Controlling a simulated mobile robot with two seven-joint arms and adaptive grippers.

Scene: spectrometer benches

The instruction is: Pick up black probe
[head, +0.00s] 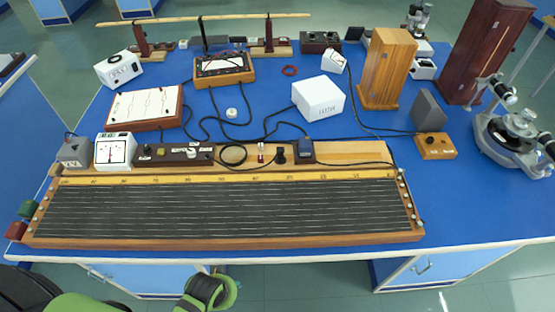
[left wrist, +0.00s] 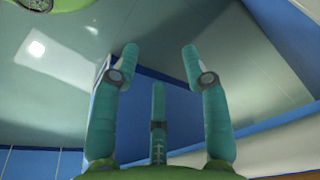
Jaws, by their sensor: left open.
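A small upright black piece (head: 280,155), which looks like the black probe, stands on the wooden strip behind the wire board (head: 230,210) in the head view. A thin black cable runs over the wood near it; I cannot tell whether it joins the piece. My left gripper (left wrist: 160,53) shows in the left wrist view with its teal fingers spread and nothing between them. It is away from the probe, facing floor and blue cabinet surfaces. Its fingers do not show in the head view. My right gripper is in neither view.
The blue bench (head: 470,205) is crowded: a white box (head: 318,98), a wooden box (head: 388,68), a dark tall box (head: 485,50), meters and a spectrometer (head: 515,135). A black coil (head: 232,153) lies left of the probe. The bench's right front is clear.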

